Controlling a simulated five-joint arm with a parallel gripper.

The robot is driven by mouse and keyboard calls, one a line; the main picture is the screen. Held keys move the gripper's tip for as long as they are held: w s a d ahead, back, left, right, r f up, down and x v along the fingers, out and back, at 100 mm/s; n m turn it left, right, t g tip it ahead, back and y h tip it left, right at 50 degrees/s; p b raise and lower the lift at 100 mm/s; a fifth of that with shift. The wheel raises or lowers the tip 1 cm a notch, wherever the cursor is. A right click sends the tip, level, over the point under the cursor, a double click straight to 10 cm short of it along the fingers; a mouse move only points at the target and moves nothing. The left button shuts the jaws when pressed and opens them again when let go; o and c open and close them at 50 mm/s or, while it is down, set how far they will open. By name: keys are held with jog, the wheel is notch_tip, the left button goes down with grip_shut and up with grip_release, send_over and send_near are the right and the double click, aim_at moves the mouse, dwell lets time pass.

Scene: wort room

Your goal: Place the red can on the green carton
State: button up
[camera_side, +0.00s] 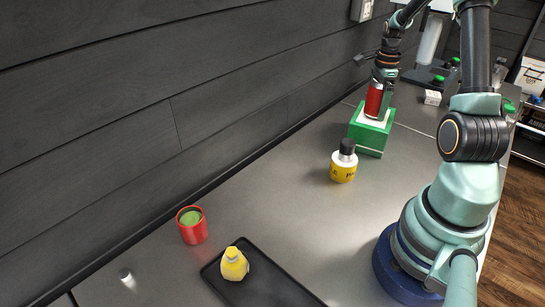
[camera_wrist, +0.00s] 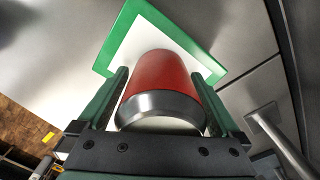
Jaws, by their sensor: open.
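The red can (camera_side: 374,100) stands on top of the green carton (camera_side: 367,137) at the far end of the bench. In the wrist view the red can (camera_wrist: 160,85) sits between my gripper's fingers, over the white top of the green carton (camera_wrist: 122,26). My gripper (camera_side: 383,94) is open around the can, one finger on each side. In the wrist view small gaps seem to show between the fingers (camera_wrist: 162,98) and the can. The can's underside is hidden, but it appears to rest on the carton's top.
A white and yellow bottle with a black cap (camera_side: 343,163) stands in front of the carton. A dark wall (camera_side: 130,110) runs along the left.

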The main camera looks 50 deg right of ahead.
notch_tip(320, 180, up, 12)
jog(key=shift+f, duration=0.1)
jog(key=shift+w+a+r, duration=0.15)
jog(key=shift+a+r, duration=0.05)
jog(key=shift+r, duration=0.05)
jog(key=w+a+r+n+t+h, duration=0.1)
jog(key=w+a+r+n+t, duration=0.1)
jog(key=a+n, duration=0.85)
jog(key=w+a+r+n+t, duration=0.25)
jog(key=a+n, duration=0.55)
jog(key=a, duration=0.6)
jog(key=s+a+f+n+t+y, duration=0.1)
jog(key=s+a+n, duration=0.3)
jog(key=a+n, duration=0.4)
jog(key=shift+s+a+f, duration=0.15)
jog(key=shift+a+f, duration=0.25)
jog(key=shift+a, duration=0.15)
